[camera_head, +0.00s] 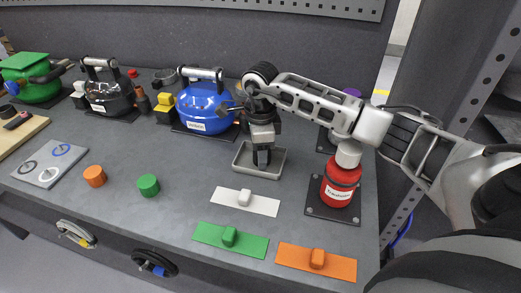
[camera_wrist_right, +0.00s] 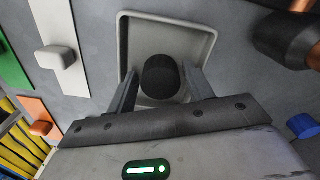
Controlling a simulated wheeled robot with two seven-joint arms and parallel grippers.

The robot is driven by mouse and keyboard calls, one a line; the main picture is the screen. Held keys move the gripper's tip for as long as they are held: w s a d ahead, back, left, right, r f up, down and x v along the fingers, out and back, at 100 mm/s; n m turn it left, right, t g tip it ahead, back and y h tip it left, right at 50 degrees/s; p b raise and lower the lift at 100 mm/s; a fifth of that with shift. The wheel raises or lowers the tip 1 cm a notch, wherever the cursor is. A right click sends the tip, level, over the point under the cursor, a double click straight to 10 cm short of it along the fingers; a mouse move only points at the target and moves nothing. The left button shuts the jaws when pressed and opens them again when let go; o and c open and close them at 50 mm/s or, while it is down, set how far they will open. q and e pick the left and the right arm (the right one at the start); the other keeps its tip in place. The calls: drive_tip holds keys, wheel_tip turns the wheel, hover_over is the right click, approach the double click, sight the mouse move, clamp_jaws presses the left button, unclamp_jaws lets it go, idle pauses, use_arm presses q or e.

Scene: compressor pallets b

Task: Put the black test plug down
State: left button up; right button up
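The black test plug (camera_wrist_right: 161,77) stands in the shallow grey tray (camera_wrist_right: 208,35) in the right wrist view. My right gripper (camera_head: 262,160) points down into the same tray (camera_head: 240,169) in the head view, where its fingers hide most of the plug. In the wrist view the right gripper (camera_wrist_right: 160,85) has one finger on each side of the plug. Narrow gaps seem to show between the fingers and the plug, so the gripper looks open around it. My left gripper is not in view.
A blue compressor (camera_head: 203,110) stands behind and left of the tray, and a red bottle (camera_head: 340,187) stands to its right. White (camera_head: 262,204), green (camera_head: 210,235) and orange (camera_head: 335,267) plates with knobs lie in front. Orange (camera_head: 95,176) and green (camera_head: 148,185) plugs stand left.

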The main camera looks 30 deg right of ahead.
wheel_tip(320, 180, up, 12)
drive_tip(key=b, duration=0.1)
drive_tip(key=shift+r, duration=0.15)
idle(0.4)
idle(0.4)
